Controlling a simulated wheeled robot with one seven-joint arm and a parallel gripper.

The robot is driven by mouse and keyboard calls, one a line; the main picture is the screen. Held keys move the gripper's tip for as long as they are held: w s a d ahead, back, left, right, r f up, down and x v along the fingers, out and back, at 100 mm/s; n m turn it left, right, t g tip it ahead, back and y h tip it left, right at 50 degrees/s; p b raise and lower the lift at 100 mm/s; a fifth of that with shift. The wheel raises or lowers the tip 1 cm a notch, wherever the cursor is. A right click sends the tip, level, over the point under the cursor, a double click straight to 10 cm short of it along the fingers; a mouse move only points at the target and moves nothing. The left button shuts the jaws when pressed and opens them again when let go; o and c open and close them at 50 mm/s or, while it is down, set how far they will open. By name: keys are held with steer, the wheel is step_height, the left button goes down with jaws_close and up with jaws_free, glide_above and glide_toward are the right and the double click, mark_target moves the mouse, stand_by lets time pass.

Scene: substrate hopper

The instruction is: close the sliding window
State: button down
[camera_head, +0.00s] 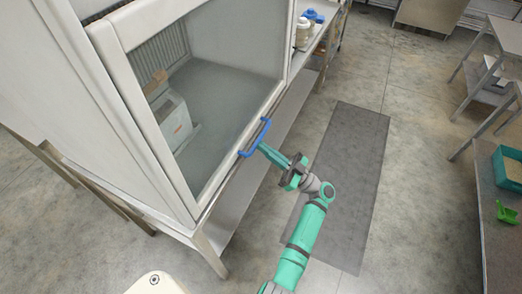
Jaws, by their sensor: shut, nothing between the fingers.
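The sliding window (228,88) is a clear pane in the front of a white cabinet, with its blue handle (265,131) on the lower right part of the front. Through the pane I see the cabinet's inside. My gripper (262,148) is shut and empty, with its fingertips at the blue handle. I cannot tell whether the tips touch the handle or lie just in front of it. How far the window stands open is hard to tell from this view.
A grey device (174,122) stands inside the white cabinet (96,110). Jars with blue lids (312,17) stand on a side shelf behind. A dark mat (345,185) lies on the floor. A bench with a teal bin (509,167) and a green scoop (505,213) is at the right.

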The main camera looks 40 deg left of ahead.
steer(key=v, duration=0.8)
steer(key=shift+d, duration=0.2)
